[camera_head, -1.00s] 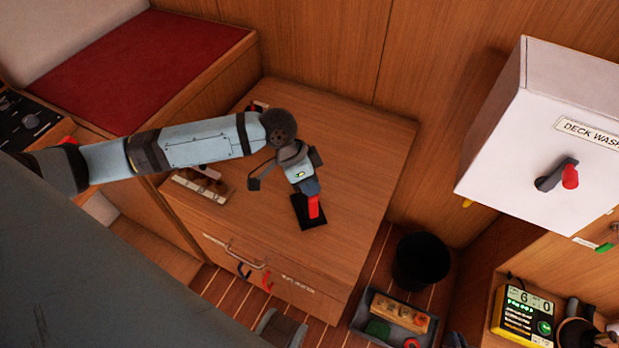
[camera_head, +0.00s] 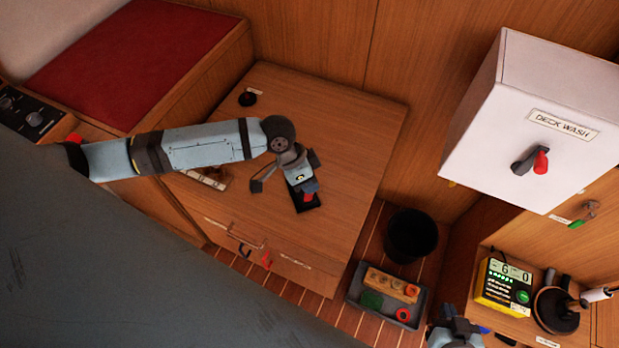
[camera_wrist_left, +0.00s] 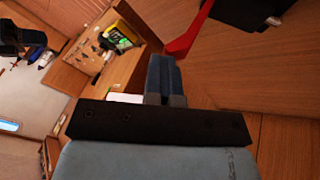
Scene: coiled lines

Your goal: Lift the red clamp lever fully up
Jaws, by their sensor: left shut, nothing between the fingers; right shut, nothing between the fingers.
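The red clamp lever (camera_head: 308,197) sits on a small black base (camera_head: 307,207) on the wooden cabinet top. My left gripper (camera_head: 304,186) is shut and empty, right at the lever, and hides part of it from the head. In the left wrist view the red lever (camera_wrist_left: 190,38) rises at a slant just beyond the shut fingertips (camera_wrist_left: 164,62), with the dark clamp body (camera_wrist_left: 237,8) at the top right. I cannot tell whether the fingers touch the lever. My right gripper (camera_head: 456,330) is at the bottom edge of the head view, partly cut off, and shut.
A wooden block (camera_head: 205,180) and a black knob (camera_head: 248,99) are on the cabinet top (camera_head: 340,120). A black bin (camera_head: 411,236) and a grey tray (camera_head: 362,311) stand to its right. A white deck wash box (camera_head: 490,130) juts out at the right.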

